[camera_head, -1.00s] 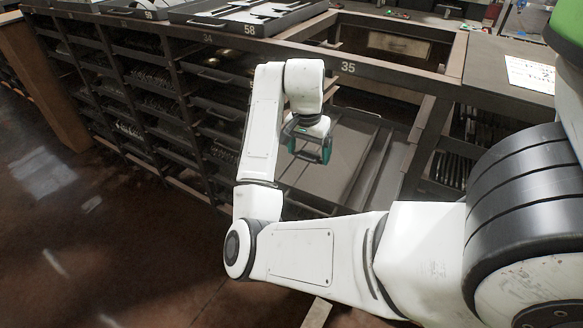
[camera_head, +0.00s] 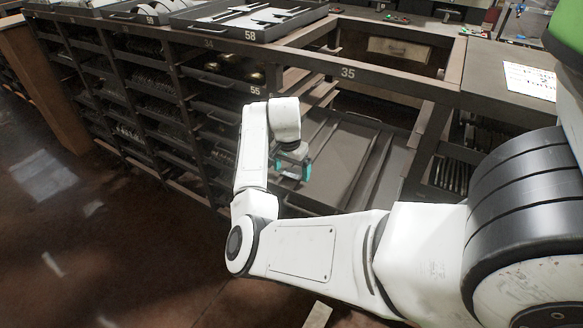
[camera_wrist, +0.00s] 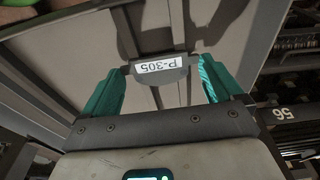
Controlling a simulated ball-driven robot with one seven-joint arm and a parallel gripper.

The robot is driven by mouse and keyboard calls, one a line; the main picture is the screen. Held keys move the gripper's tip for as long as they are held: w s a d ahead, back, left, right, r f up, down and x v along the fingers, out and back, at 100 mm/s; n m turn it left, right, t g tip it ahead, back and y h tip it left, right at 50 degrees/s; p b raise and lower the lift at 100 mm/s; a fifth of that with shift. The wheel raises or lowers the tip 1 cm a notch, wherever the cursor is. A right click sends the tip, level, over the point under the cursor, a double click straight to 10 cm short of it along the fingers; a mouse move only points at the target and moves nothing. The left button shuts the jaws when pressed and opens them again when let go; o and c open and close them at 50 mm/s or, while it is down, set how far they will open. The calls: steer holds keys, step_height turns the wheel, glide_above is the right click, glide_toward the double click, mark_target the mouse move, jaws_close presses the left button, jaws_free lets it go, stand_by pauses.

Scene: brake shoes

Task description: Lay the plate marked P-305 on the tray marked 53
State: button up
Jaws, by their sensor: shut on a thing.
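The plate marked P-305 shows its tab with a white label (camera_wrist: 160,65) in the wrist view. My gripper (camera_wrist: 163,72) has its teal fingers on either side of that tab and is shut on it. In the head view my gripper (camera_head: 293,170) is low, in front of the grey pulled-out surface below the number 35. There the plate cannot be told apart from the grey panels around it. I cannot read a tray marked 53 in either view.
A tray marked 58 (camera_head: 262,32) lies on the rack top with metal parts in it. A drawer marked 55 (camera_head: 228,84) is at the left, and a 56 label (camera_wrist: 282,112) shows in the wrist view. The bench frame bar marked 35 (camera_head: 385,84) runs above my gripper.

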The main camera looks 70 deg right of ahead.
steer(key=shift+f, duration=0.15)
steer(key=o, duration=0.9)
steer(key=shift+c, duration=0.2)
step_height(320, 180, up, 12)
steer(key=a, duration=0.1)
steer(key=shift+w+a+b, duration=0.2)
steer(key=shift+a+b, duration=0.1)
steer(key=shift+a, duration=0.05)
